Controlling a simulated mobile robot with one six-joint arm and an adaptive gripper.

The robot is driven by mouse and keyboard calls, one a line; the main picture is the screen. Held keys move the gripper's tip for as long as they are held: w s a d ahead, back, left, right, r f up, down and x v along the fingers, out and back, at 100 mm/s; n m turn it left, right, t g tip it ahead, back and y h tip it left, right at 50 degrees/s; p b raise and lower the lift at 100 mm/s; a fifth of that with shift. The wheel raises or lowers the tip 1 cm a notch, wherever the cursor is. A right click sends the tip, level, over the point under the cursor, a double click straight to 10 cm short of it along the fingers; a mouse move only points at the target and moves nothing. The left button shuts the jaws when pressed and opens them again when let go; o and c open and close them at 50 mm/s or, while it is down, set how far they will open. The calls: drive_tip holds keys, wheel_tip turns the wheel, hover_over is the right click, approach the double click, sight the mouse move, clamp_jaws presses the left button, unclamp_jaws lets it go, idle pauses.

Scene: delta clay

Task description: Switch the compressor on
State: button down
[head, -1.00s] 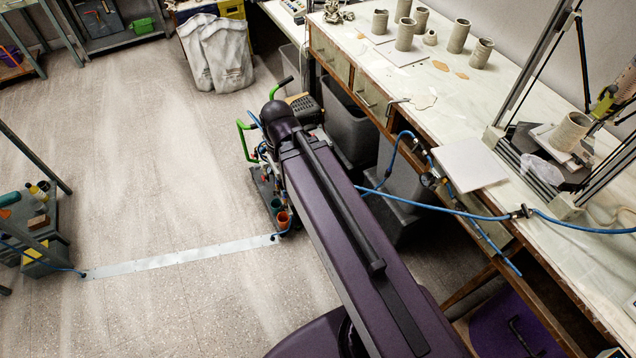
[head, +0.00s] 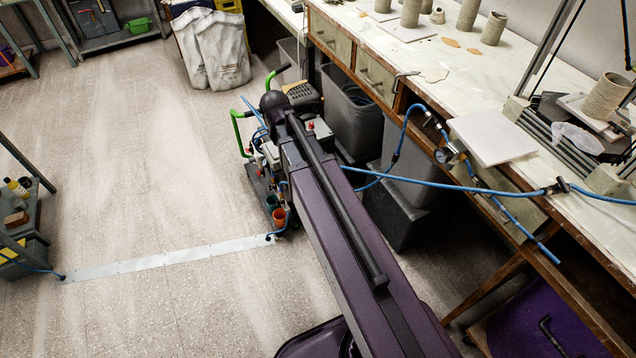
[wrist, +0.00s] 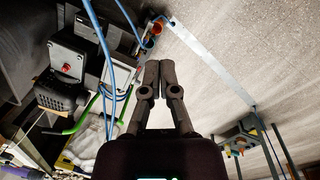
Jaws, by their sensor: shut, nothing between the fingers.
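The compressor (head: 302,93) stands on the floor beside the workbench, with green handles (head: 237,132) and a ribbed black motor cover. My arm hides much of it in the head view. In the wrist view a grey switch box (wrist: 78,52) with a red button (wrist: 67,68) sits by the dark ribbed motor (wrist: 60,93), at the upper left. My gripper (wrist: 159,68) is shut and empty in the middle of the wrist view, to the right of the box and apart from it in the picture. My gripper is hidden in the head view.
Blue hoses (head: 440,183) run from the compressor's side to the bench (head: 490,85); they also cross the wrist view (wrist: 104,45). Grey bins (head: 352,115) stand under the bench. A pale strip (head: 165,258) crosses the floor. The floor to the left is open.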

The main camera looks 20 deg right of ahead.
drive_tip(key=w+d+f+n+h+b, duration=0.1)
drive_tip(key=w+d+f+n+b, duration=0.2)
drive_tip(key=f+b, duration=0.6)
drive_tip(key=w+d+f+n+h+b, duration=0.1)
drive_tip(key=w+d+f+n+b, duration=0.3)
drive_tip(key=w+f+b, duration=0.4)
drive_tip(key=w+d+f+n+b, duration=0.4)
drive_tip(key=w+f+n+b, duration=0.1)
drive_tip(key=f+b, duration=0.6)
drive_tip(key=shift+w+f+h, duration=0.4)
drive_tip(key=shift+w+f, duration=0.05)
drive_tip(key=shift+d+f+b, duration=0.1)
drive_tip(key=shift+b, duration=0.25)
drive_tip(key=b+x, duration=0.9)
drive_tip(key=x, duration=0.1)
drive_tip(key=shift+d+r+p, duration=1.25)
drive_tip(key=shift+d+r, duration=0.15)
drive_tip(key=shift+d, duration=0.05)
